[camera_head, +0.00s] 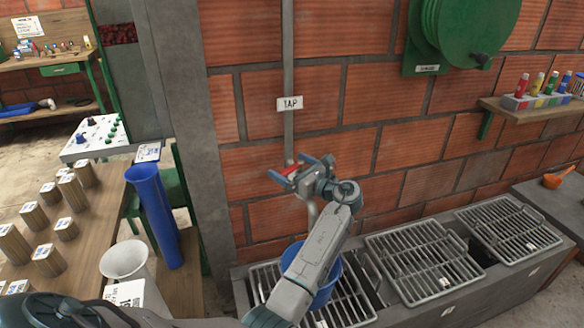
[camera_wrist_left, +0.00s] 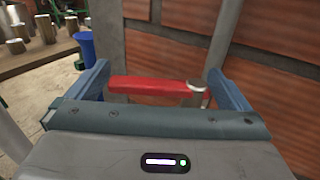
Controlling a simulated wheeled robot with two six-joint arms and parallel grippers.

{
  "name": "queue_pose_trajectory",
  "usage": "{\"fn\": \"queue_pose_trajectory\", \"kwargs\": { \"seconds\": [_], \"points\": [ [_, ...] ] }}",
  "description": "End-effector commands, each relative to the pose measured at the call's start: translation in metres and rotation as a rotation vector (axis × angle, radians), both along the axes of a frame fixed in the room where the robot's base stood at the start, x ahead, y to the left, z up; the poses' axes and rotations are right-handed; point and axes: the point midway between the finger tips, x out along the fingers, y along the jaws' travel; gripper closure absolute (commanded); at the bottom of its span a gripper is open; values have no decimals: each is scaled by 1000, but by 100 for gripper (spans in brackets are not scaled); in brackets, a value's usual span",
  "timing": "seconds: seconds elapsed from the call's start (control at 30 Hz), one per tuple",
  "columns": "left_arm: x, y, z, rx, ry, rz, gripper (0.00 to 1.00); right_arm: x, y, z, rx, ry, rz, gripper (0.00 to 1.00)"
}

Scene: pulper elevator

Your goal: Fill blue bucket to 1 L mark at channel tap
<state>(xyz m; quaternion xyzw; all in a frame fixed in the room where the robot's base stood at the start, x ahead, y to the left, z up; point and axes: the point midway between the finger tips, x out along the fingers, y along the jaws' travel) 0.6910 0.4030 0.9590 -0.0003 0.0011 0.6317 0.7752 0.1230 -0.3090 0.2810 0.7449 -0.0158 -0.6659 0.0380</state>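The blue bucket (camera_head: 322,295) stands on the left metal grate under the tap, partly hidden by my left arm. Its inside, water level and 1 L mark cannot be made out. The tap's red handle (camera_head: 291,170) is on the grey wall pipe below the TAP label (camera_head: 290,104). My left gripper (camera_head: 302,170) is at the tap with its fingers spread to either side of the handle. In the left wrist view the red handle (camera_wrist_left: 155,87) lies crosswise between the open fingers (camera_wrist_left: 165,88); contact cannot be told. My right gripper is not in view.
Grates (camera_head: 422,262) run along the channel to the right. A green reel (camera_head: 465,30) and a shelf (camera_head: 535,110) are on the brick wall.

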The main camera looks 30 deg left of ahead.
Motion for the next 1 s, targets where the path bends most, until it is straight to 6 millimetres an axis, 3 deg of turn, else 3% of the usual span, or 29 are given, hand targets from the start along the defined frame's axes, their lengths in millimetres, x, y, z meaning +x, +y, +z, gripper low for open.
{"fn": "queue_pose_trajectory", "kwargs": {
  "seconds": [0.3, 0.7, 1.0],
  "points": [
    [-1, -7, -1, 0, -1, -2, 0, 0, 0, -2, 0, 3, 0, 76],
    [-16, -81, -2, -3, 0, -2, 0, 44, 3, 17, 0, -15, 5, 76],
    [-22, -106, 0, 0, 0, -1, 0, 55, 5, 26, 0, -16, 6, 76]
  ]
}}
